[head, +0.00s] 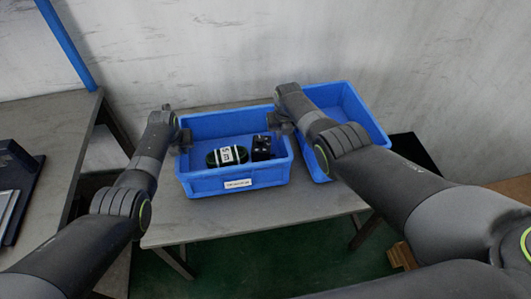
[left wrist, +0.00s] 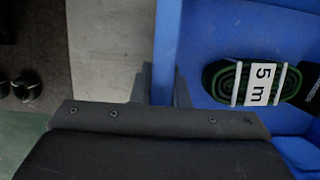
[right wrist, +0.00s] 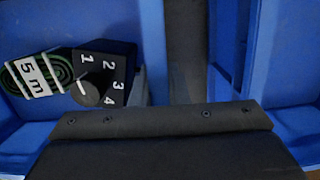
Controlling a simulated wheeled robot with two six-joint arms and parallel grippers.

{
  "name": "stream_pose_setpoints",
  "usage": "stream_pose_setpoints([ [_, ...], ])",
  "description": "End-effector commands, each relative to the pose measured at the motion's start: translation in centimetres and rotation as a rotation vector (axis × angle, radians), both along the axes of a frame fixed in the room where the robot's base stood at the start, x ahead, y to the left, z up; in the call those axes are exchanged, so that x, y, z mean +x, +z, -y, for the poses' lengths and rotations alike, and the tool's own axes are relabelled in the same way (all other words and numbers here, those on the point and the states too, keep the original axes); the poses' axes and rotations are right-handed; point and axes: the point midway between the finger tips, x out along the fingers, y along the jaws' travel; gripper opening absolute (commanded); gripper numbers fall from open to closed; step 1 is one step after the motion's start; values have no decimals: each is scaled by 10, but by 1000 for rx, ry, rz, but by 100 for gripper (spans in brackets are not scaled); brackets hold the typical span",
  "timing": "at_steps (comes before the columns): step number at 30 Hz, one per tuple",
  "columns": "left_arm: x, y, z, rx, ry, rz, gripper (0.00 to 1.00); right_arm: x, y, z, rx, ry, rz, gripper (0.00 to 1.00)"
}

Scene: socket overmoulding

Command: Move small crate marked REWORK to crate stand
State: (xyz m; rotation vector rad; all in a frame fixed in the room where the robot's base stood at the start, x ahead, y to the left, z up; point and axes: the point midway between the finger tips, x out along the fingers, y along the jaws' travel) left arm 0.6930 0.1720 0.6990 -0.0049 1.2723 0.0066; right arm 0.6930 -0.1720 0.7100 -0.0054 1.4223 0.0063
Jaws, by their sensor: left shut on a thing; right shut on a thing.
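A small blue crate (head: 235,182) is at the middle of the grey table, upright, with a white label (head: 238,184) on its front whose text is too small to read. It holds a dark green coil (head: 227,155) marked "5 m" and a black box (head: 262,148) with a dial numbered 1 to 4. My left gripper (head: 184,138) is shut on the crate's left wall, which shows between its fingers in the left wrist view (left wrist: 163,85). My right gripper (head: 280,124) is shut on its right wall. I cannot tell whether the crate touches the table.
A second blue crate (head: 377,140) stands close on the right, partly behind my right arm; its visible inside is empty. The grey table (head: 290,207) is clear in front. Another grey table (head: 62,135) with a dark device (head: 14,185) is at the left. A wall is behind.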

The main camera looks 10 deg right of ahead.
Motion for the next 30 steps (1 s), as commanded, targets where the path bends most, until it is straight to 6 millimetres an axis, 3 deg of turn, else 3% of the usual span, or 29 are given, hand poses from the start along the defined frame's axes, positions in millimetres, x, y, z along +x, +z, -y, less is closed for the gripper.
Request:
stream_pose_setpoints([
  [2, 1, -5, 0, 0, 0, 3, 0, 1, -5, 0, 0, 0, 3, 0],
  [3, 0, -6, 0, 0, 0, 0, 16, 0, -6, 0, 0, 0, 1, 16],
  [8, 0, -4, 0, 0, 0, 0, 36, 0, -4, 0, 0, 0, 0, 36],
  [20, -1, -1, 0, 0, 0, 1, 36, 0, -4, 0, 0, 0, 0, 36],
  [30, -9, 25, 0, -1, 0, 3, 36, 0, -4, 0, 0, 0, 0, 36],
])
